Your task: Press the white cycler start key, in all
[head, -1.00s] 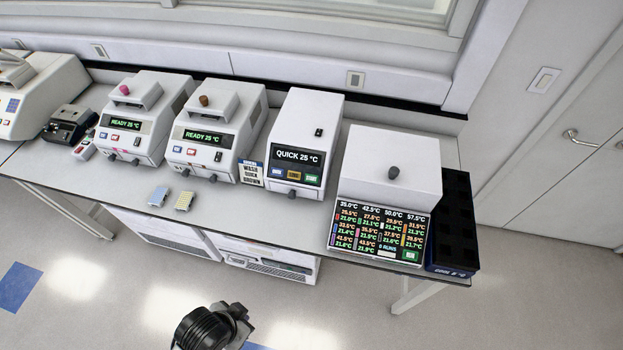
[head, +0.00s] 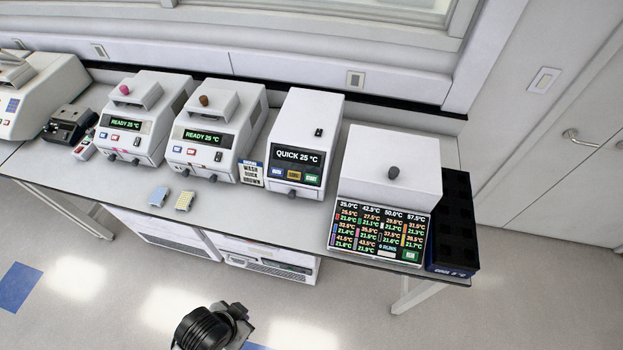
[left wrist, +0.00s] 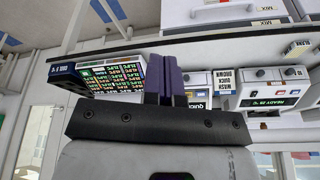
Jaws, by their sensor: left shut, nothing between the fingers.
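Several white cyclers stand on the bench, and I cannot tell which one the task means. In the head view, one with a pink knob (head: 128,118) and one with a brown knob (head: 215,131) both read READY 25 °C. A cycler (head: 303,141) reading QUICK 25 °C has a green START key (head: 312,178). A wide cycler (head: 389,195) with a multi-temperature screen has a green key (head: 411,255). My left gripper (left wrist: 166,62) is shut and empty in the left wrist view. That view is upside down, and its fingers partly hide the QUICK cycler. My right gripper is not in view.
A dark rack (head: 455,225) stands right of the wide cycler. A small sign (head: 251,173) stands between the brown-knob and QUICK cyclers. A blue plate (head: 159,196) and a yellowish plate (head: 184,201) lie near the front edge. The bench front (head: 270,225) below the QUICK cycler is clear.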

